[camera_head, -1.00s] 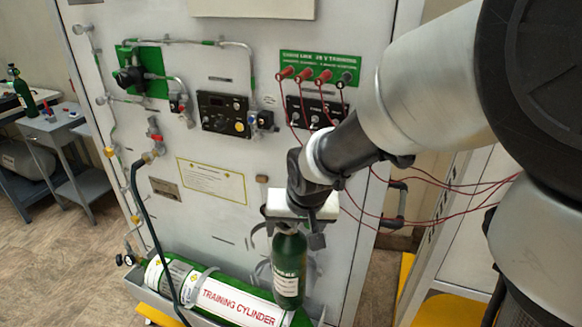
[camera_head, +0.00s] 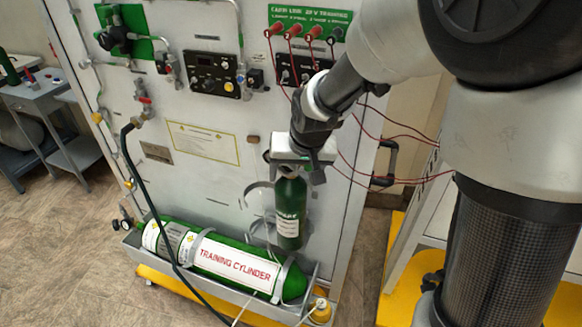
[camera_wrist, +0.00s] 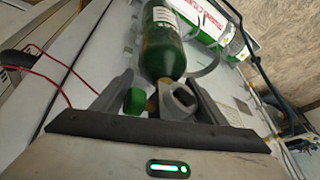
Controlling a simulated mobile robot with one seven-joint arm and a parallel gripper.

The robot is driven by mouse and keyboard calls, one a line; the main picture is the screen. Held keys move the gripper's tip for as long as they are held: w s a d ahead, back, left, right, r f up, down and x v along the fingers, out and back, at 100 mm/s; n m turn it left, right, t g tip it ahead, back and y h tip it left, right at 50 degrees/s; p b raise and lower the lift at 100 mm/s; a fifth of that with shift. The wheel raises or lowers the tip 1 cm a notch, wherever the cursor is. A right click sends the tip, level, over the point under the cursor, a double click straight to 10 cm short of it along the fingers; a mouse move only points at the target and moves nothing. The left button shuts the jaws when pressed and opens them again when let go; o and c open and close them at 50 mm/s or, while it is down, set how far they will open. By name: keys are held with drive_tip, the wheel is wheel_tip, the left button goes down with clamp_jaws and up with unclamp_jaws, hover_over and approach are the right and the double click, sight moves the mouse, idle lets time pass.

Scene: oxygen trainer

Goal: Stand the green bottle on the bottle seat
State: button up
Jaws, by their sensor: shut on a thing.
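The green bottle (camera_head: 290,218) with a white label hangs upright below my gripper (camera_head: 297,168), in front of the grey panel's lower right. In the wrist view the bottle (camera_wrist: 160,45) extends away from the gripper (camera_wrist: 155,97), which is shut on it at its neck end, between the dark fingers. A green knob (camera_wrist: 135,101) shows beside the neck. A pale hoop-like bracket (camera_head: 259,200) on the panel shows just left of and behind the bottle. I cannot tell whether this is the bottle seat or whether the bottle touches it.
A large green training cylinder (camera_head: 222,262) lies in a grey tray below the bottle. A black hose (camera_head: 142,187) runs down the panel. Red wires (camera_head: 392,182) loop right of my gripper. A grey cart (camera_head: 50,110) stands at left; open floor (camera_head: 70,250) lies front left.

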drive_tip(key=shift+w+d+r, duration=0.15)
drive_tip(key=shift+w+d, duration=0.1)
drive_tip(key=shift+w, duration=0.5)
drive_tip(key=shift+w+d+r, duration=0.1)
drive_tip(key=shift+w+d, duration=0.1)
drive_tip(key=shift+w, duration=0.5)
drive_tip(key=shift+f+b, duration=0.35)
drive_tip(key=shift+f, duration=0.1)
drive_tip(key=o, duration=2.2)
drive_tip(key=shift+c, duration=0.2)
drive_tip(key=shift+s+d+f, duration=0.1)
drive_tip(key=shift+s+f, duration=0.2)
drive_tip(key=shift+f, duration=0.1)
drive_tip(key=p+v, duration=0.1)
drive_tip(key=v, duration=1.6)
drive_tip(key=s+d+r+p, duration=0.3)
drive_tip(key=s+d, duration=0.1)
drive_tip(key=s, duration=0.5)
drive_tip(key=s+d+r+h+p, duration=0.1)
drive_tip(key=s+d+r+p, duration=0.2)
drive_tip(key=s, duration=0.5)
drive_tip(key=shift+s+d+r+t+p, duration=0.3)
drive_tip(key=shift+s+d+r+t, duration=0.15)
drive_tip(key=shift+d, duration=0.25)
